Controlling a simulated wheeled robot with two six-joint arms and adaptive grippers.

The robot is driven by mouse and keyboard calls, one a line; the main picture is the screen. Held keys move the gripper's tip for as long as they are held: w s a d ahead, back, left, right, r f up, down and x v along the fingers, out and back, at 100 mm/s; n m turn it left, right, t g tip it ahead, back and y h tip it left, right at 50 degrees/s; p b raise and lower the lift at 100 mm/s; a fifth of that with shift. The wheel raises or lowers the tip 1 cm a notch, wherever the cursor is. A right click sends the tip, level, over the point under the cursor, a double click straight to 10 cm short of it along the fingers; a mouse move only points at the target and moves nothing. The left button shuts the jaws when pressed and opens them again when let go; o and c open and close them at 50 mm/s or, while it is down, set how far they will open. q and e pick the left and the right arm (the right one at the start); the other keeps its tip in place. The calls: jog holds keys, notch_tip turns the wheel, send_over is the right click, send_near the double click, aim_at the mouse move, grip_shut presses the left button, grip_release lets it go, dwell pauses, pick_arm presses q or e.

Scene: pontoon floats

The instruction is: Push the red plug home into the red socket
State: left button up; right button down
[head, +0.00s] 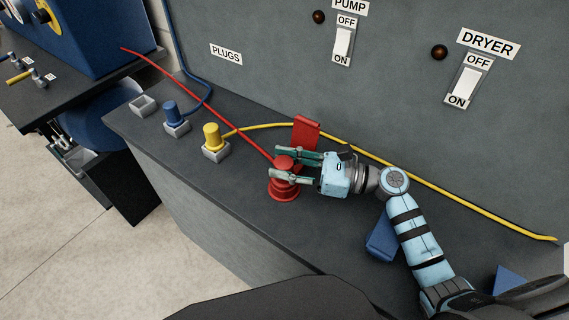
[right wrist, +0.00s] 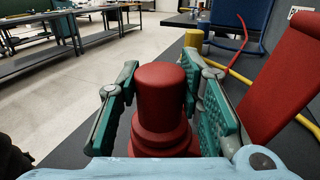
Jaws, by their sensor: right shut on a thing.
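The red plug (head: 284,163) stands upright on the dark bench, with a red cable running from it to the upper left. Below it is a wider round red base (head: 284,194), which looks like the red socket; how deep the plug sits in it I cannot tell. My right gripper (head: 291,167) reaches in from the right and is shut on the red plug. In the right wrist view the plug's rounded top (right wrist: 161,90) stands between the green finger pads, above stepped red rings (right wrist: 163,140). My left gripper is not in view.
A red slanted block (head: 306,132) stands just behind the plug. A yellow plug (head: 212,137), a blue plug (head: 172,115) and an empty grey holder (head: 143,104) sit to the left. A yellow cable (head: 440,195) runs along the wall. A blue block (head: 382,237) lies near my right arm.

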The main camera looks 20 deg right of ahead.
jog(key=shift+s+a+f, duration=0.15)
jog(key=shift+f, duration=0.3)
jog(key=shift+r+p, duration=0.6)
jog(key=shift+r, duration=0.15)
jog(key=shift+w+d+r+p, duration=0.2)
jog(key=shift+w+r+p, duration=0.05)
jog(key=shift+r+p, duration=0.25)
jog(key=shift+r, duration=0.25)
jog(key=shift+b, duration=0.35)
dwell(0.4)
jog(key=shift+f+b, duration=0.15)
jog(key=shift+b, duration=0.2)
